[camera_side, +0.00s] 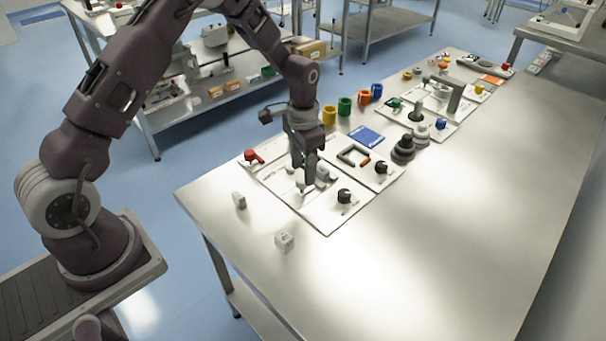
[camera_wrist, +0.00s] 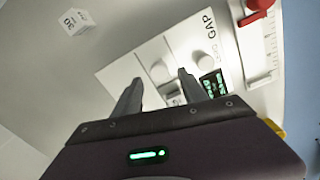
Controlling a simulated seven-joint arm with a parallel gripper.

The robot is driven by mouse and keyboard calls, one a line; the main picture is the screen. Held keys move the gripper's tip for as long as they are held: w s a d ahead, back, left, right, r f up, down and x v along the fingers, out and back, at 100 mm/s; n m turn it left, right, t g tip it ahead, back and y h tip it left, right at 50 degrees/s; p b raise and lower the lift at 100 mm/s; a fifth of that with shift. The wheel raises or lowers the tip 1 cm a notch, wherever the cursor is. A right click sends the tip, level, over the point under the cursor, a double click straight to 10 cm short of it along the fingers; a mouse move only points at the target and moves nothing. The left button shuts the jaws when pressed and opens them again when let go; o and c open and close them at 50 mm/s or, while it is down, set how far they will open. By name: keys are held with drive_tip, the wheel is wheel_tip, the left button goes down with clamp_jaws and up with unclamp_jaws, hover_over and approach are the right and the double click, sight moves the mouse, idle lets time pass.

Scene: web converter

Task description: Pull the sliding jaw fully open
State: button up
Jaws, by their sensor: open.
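My gripper (camera_side: 308,178) is open, pointing down over the white gauge panel (camera_side: 325,215) at the near end of the table. In the wrist view its two fingers (camera_wrist: 160,88) are spread above the panel (camera_wrist: 130,72), which is lettered "GAP". Two pale rounded parts, one (camera_wrist: 160,72) at left and one (camera_wrist: 203,60) at right, stand just beyond the fingertips. I cannot tell which is the sliding jaw. A small display with green digits (camera_wrist: 213,84) is beside the right finger. The fingers partly hide the jaw area, and contact cannot be told.
A white cube (camera_side: 284,240) and a small grey block (camera_side: 239,200) lie near the table edge. The table's right side is clear.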

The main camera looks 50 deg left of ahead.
drive_tip(key=shift+f, duration=1.35)
clamp_jaws()
drive_tip(key=shift+r, duration=0.1)
